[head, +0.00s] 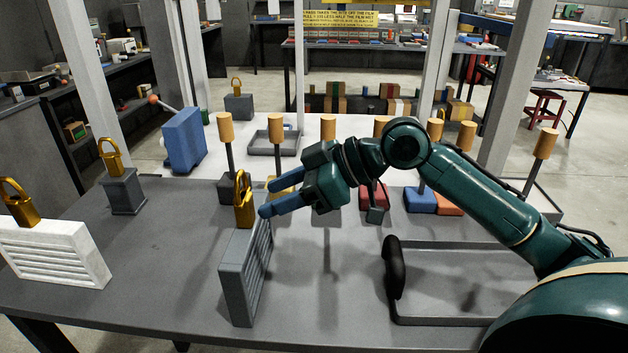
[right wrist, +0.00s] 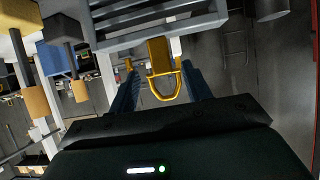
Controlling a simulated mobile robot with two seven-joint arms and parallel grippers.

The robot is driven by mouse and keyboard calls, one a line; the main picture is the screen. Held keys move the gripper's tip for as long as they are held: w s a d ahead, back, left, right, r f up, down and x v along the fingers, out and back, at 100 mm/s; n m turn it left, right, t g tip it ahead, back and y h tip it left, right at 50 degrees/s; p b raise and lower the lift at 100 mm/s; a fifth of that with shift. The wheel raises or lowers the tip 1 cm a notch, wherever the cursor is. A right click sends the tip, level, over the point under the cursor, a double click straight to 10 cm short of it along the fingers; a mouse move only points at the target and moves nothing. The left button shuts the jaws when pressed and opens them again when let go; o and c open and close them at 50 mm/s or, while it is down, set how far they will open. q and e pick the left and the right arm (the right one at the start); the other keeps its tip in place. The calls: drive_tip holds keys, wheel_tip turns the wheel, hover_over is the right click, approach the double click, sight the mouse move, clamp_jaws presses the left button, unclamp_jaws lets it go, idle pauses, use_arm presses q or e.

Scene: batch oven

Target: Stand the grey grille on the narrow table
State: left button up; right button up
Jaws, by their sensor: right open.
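The grey grille (head: 240,280) stands upright on the front grey table (head: 150,270), its slatted side facing right. A gold loop handle (head: 243,205) rises from its top. My right gripper (head: 266,202) is open, its blue fingers pointing left at the handle. In the right wrist view, the gold handle (right wrist: 163,75) shows between the two open fingers (right wrist: 160,88), with the grey grille (right wrist: 150,28) beyond it. I see no grip on it. I cannot tell which table is the narrow one. My left gripper is out of view.
A white grille (head: 55,255) with a gold handle stands at the left. A dark block (head: 122,192) with a gold handle is behind it. Wooden-topped posts stand along the back. A grey tray (head: 450,321) lies at the right.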

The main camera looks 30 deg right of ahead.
drive_tip(key=b+v, duration=0.1)
drive_tip(key=v, duration=0.7)
drive_tip(key=shift+b, duration=0.4)
idle(1.0)
